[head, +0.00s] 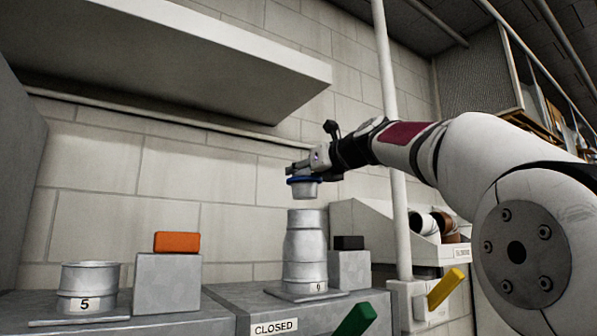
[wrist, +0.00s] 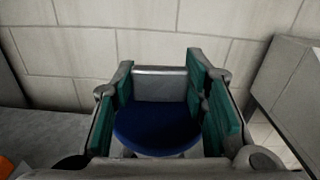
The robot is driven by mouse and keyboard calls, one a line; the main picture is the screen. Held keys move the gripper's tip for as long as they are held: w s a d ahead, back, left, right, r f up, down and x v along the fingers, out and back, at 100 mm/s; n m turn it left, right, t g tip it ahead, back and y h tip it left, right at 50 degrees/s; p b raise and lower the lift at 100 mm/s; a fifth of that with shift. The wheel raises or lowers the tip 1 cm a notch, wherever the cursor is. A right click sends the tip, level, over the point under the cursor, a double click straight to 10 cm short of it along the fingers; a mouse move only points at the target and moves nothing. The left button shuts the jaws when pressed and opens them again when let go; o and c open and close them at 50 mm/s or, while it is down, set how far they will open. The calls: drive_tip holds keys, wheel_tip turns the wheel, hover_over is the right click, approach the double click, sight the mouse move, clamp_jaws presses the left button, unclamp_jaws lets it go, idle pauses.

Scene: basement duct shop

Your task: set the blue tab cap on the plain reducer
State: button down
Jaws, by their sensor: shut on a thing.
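The blue tab cap (head: 304,188) has a blue top and a pale metal skirt below. My gripper (head: 300,172) is shut on it. In the wrist view, the cap's round blue top (wrist: 155,130) lies between the green-padded fingers of my gripper (wrist: 160,100). A tall grey metal reducer (head: 305,248), marked 6 on its base, stands upright with a narrower upper part. The cap hangs level above its top, with a visible gap. The reducer is hidden in the wrist view.
A short metal collar marked 5 (head: 88,287) stands at left. An orange block (head: 177,242) and a black block (head: 349,242) sit on grey blocks. A white bin (head: 366,222), a pale pipe (head: 388,110), and green (head: 356,320) and yellow (head: 446,288) handles are nearby. A shelf (head: 190,55) hangs above left.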

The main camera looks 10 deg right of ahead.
sight(310, 193)
wheel_tip(310, 193, down, 3)
drive_tip(key=shift+r, duration=0.2)
drive_tip(key=shift+w+f+b, duration=0.25)
drive_tip(key=shift+f+b, duration=0.4)
drive_tip(key=shift+b, duration=0.5)
drive_tip(key=shift+s+f+b, duration=0.2)
drive_tip(key=shift+f+b, duration=0.4)
drive_tip(key=shift+b, duration=0.3)
drive_tip(key=shift+s+a+p, duration=0.2)
drive_tip(key=shift+s+p, duration=0.05)
drive_tip(key=shift+p, duration=0.4)
drive_tip(key=shift+w+f, duration=0.1)
drive_tip(key=shift+f, duration=0.4)
idle(0.6)
drive_tip(key=c, duration=1.2)
unclamp_jaws()
